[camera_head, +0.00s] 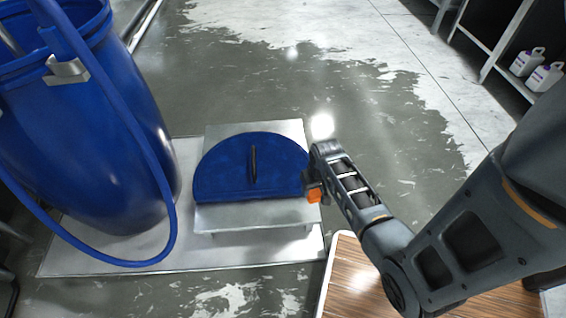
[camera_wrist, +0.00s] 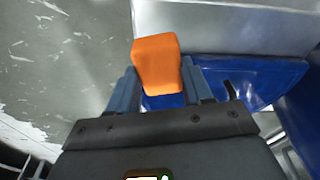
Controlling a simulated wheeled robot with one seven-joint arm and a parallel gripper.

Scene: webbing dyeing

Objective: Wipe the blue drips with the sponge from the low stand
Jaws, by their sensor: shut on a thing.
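The orange sponge (camera_head: 314,196) is held between the two fingers of my gripper (camera_head: 316,178). In the wrist view the sponge (camera_wrist: 157,64) sticks out beyond the fingertips. My gripper is at the right edge of the low metal stand (camera_head: 255,216), beside the right end of a dark blue half-round lid (camera_head: 225,175) lying on it. I cannot tell whether the sponge touches the stand or the lid. No separate blue drips can be made out; my gripper and the sponge hide part of the stand's right edge.
A tall blue barrel (camera_head: 85,130) with a looping blue hose (camera_head: 158,190) stands left of the stand on a metal base plate (camera_head: 110,258). A wood-topped surface (camera_head: 350,285) is at the lower front. White jugs (camera_head: 545,76) sit on a shelf at right. Wet floor behind is clear.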

